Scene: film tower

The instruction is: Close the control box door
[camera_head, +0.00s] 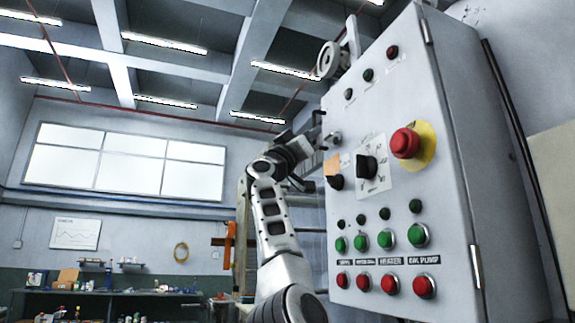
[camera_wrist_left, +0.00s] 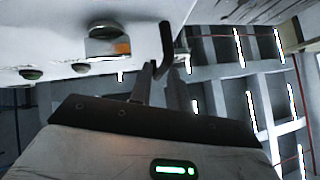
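The control box (camera_head: 490,150) fills the right of the head view. Its grey door (camera_head: 375,100) carries buttons, lamps and a black rotary switch, with hinges along its right edge. Whether a gap remains at its left edge cannot be told. My left gripper (camera_head: 314,145) is at that left edge, near a round metal lock (camera_head: 335,138) and an orange tag. In the left wrist view, my left gripper's fingers (camera_wrist_left: 160,83) point toward the door's pale face (camera_wrist_left: 60,30), close to a dark hooked part (camera_wrist_left: 166,40). Their opening and any contact are unclear. My right gripper is out of view.
A red emergency button (camera_head: 405,143) on a yellow plate sticks out of the door. Rows of green (camera_head: 386,239) and red buttons (camera_head: 389,284) project lower down. A cluttered workbench (camera_head: 110,292) stands far back at the left, with open room before it.

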